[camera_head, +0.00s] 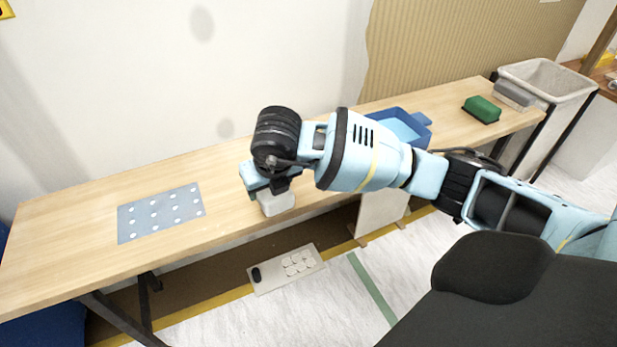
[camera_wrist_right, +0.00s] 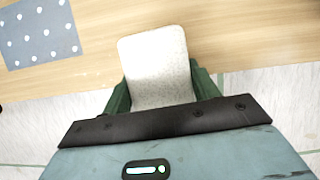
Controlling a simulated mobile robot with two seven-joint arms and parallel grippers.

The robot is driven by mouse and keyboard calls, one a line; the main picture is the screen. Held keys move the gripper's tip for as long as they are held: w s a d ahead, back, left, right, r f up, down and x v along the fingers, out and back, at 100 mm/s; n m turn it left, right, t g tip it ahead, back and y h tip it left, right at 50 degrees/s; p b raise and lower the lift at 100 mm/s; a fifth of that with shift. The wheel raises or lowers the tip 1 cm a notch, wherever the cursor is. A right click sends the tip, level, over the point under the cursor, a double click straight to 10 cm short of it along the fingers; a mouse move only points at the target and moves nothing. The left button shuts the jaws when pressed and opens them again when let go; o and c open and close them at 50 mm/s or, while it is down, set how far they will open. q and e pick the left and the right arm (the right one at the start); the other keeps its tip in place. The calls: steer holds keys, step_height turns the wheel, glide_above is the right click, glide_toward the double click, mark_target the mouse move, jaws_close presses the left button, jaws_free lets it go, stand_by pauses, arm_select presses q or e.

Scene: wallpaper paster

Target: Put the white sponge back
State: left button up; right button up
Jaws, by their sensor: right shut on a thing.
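The white sponge (camera_wrist_right: 158,62) is a pale speckled block between the green fingers of my right gripper (camera_wrist_right: 160,88) in the right wrist view. In the head view my right gripper (camera_head: 272,190) is shut on the sponge (camera_head: 277,203) near the front edge of the wooden table (camera_head: 100,203). I cannot tell whether the sponge touches the tabletop. A blue-grey mat with white dots (camera_head: 160,212) lies on the table to the left of the gripper. It also shows at the upper left of the right wrist view (camera_wrist_right: 40,32). My left gripper is not in view.
A blue tray (camera_head: 405,128) stands on the table behind my right arm. A green block (camera_head: 482,109) and a grey block (camera_head: 514,95) lie at the right end, beside a white bin (camera_head: 548,80). A panel with white discs (camera_head: 287,270) lies on the floor. The table's left part is mostly clear.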

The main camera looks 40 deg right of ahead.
steer(key=shift+w+f+m, duration=0.2)
steer(key=shift+m, duration=0.1)
steer(key=shift+r, duration=0.1)
steer(key=w+d+b, duration=0.1)
steer(key=d, duration=0.3)
steer(key=w+d+f, duration=0.1)
steer(key=d, duration=0.3)
steer(key=w+d+b, duration=0.1)
steer(key=d, duration=0.2)
steer(key=shift+w+d+f+b, duration=0.2)
steer(key=shift+w+d+b, duration=0.1)
steer(key=shift+d, duration=0.1)
steer(key=shift+w+d, duration=0.2)
steer(key=shift+d, duration=0.65)
steer(key=shift+w+d+f+b, duration=0.15)
steer(key=shift+d+b, duration=0.1)
steer(key=shift+d, duration=0.3)
steer(key=shift+w+d+b, duration=0.15)
steer(key=shift+d+b, duration=0.05)
steer(key=shift+d, duration=0.3)
step_height(320, 180, down, 3)
steer(key=shift+r+b, duration=0.1)
steer(key=shift+b, duration=0.2)
steer(key=shift+a, duration=0.1)
